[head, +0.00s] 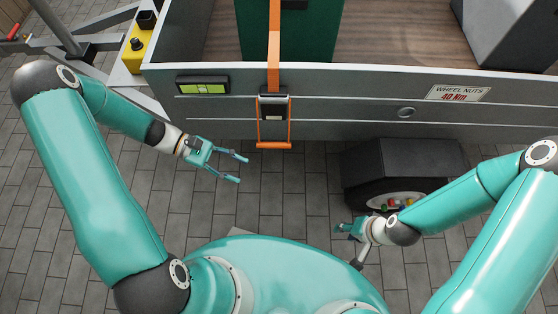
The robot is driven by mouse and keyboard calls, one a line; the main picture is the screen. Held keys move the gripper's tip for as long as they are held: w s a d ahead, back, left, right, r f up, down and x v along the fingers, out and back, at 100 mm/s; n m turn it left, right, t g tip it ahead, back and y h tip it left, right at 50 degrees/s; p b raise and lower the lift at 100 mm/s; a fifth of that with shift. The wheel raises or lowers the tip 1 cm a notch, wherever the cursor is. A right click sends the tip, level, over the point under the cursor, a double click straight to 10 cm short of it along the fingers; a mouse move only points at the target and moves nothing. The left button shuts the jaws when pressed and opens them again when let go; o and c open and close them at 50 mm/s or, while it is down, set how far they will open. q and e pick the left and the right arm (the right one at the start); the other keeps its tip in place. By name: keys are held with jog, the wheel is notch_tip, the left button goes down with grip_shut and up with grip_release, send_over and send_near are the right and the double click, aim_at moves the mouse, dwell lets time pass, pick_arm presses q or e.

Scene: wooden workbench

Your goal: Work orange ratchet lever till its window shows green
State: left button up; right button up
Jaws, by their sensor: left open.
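The orange ratchet lever (274,145) is a U-shaped handle hanging down the trailer's side wall, below the grey ratchet body (274,107). An orange strap (275,50) runs down over the wall to it. A window (203,86) in a dark frame left of the ratchet shows bright yellow-green. My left gripper (243,169) is open and empty, left of and slightly below the lever's bar, apart from it. My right gripper (344,229) is low, in front of the wheel, away from the lever; its fingers are too small and angled to read.
The grey trailer side wall (340,88) spans the view, with a "WHEEL NUTS" label (458,93) at right. A dark green load (322,35) stands on the trailer bed. A wheel (393,196) sits under a dark mudguard (405,160). Paving below the lever is clear.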

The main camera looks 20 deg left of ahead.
pick_arm(q)
jog(key=w+a+n+t+h+b, duration=0.3)
jog(key=w+a+t+b, duration=0.15)
jog(key=a+b, duration=0.2)
jog(key=b, duration=0.3)
send_near(288, 145)
jog(key=shift+t+h, duration=0.25)
jog(key=shift+h, duration=0.05)
jog(key=x, duration=0.3)
jog(key=f+x, duration=0.1)
jog(key=x, duration=0.3)
jog(key=shift+w+d+f, duration=0.1)
jog(key=shift+w+f, duration=0.1)
pick_arm(e)
notch_tip(288, 145, down, 12)
pick_arm(q)
grip_shut()
pick_arm(e)
jog(key=shift+a, duration=0.1)
